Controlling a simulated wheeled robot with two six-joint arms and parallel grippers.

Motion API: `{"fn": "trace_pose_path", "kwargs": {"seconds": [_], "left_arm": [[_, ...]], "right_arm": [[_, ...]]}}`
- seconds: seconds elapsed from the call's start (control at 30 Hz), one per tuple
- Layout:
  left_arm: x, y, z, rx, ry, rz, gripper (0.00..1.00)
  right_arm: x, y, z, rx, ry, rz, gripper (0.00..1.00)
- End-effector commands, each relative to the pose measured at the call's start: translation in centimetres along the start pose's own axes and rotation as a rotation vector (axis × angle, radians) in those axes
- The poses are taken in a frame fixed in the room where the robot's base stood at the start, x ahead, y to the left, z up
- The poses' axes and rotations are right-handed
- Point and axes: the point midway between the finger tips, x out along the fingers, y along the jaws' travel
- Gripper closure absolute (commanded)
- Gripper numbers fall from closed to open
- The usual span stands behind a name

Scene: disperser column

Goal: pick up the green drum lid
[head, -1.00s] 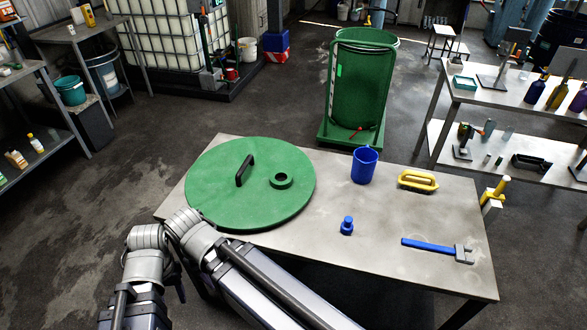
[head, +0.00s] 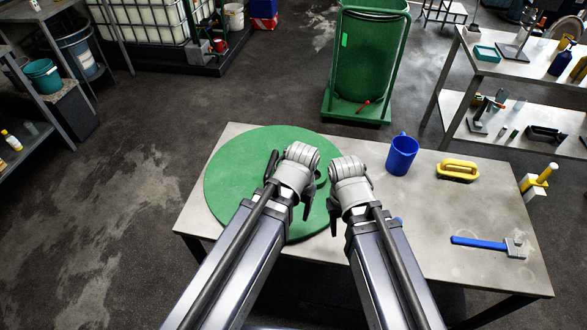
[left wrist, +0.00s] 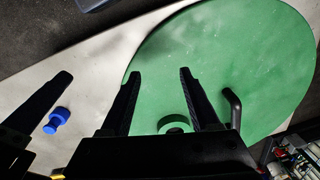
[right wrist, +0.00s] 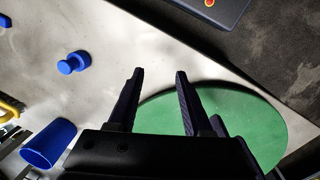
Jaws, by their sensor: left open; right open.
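The round green drum lid (head: 235,175) lies flat on the grey table. Its black bar handle (head: 270,165) stands left of my left wrist, and its green ring (head: 321,178) is partly hidden by that wrist. My left gripper (head: 307,205) is open and empty over the right part of the lid. In the left wrist view, the ring (left wrist: 173,123) shows between its fingers and the handle (left wrist: 233,106) beside the right finger. My right gripper (head: 334,215) is open and empty near the lid's right edge; in the right wrist view the lid (right wrist: 240,115) is partly hidden behind it.
The green drum stand (head: 365,60) is behind the table. A shelf (head: 500,65) stands at right.

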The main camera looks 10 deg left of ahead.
Motion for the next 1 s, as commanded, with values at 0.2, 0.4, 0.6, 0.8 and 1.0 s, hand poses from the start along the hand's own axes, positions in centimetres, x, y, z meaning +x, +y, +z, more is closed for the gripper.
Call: {"fn": "trace_pose_path", "kwargs": {"seconds": [0.2, 0.4, 0.6, 0.8, 1.0], "left_arm": [[1.3, -9.3, -9.0, -0.156, 0.207, 0.031, 0.38], [1.3, -15.9, -12.6, -0.244, 0.337, 0.023, 0.38], [1.2, -17.5, -13.2, -0.264, 0.37, 0.019, 0.38], [2.5, -17.4, -13.6, -0.262, 0.368, 0.019, 0.38], [3.9, -17.4, -14.1, -0.262, 0.367, 0.019, 0.38]], "right_arm": [[1.0, -0.1, 0.0, 0.0, 0.0, 0.0, 0.5], [1.4, -0.1, -0.1, 0.0, 0.0, 0.0, 0.5], [1.4, -0.1, -0.1, 0.0, 0.0, 0.0, 0.5], [2.6, -0.2, -0.1, 0.0, 0.0, 0.0, 0.5], [4.0, -0.4, -0.2, 0.0, 0.0, 0.0, 0.5]]}}
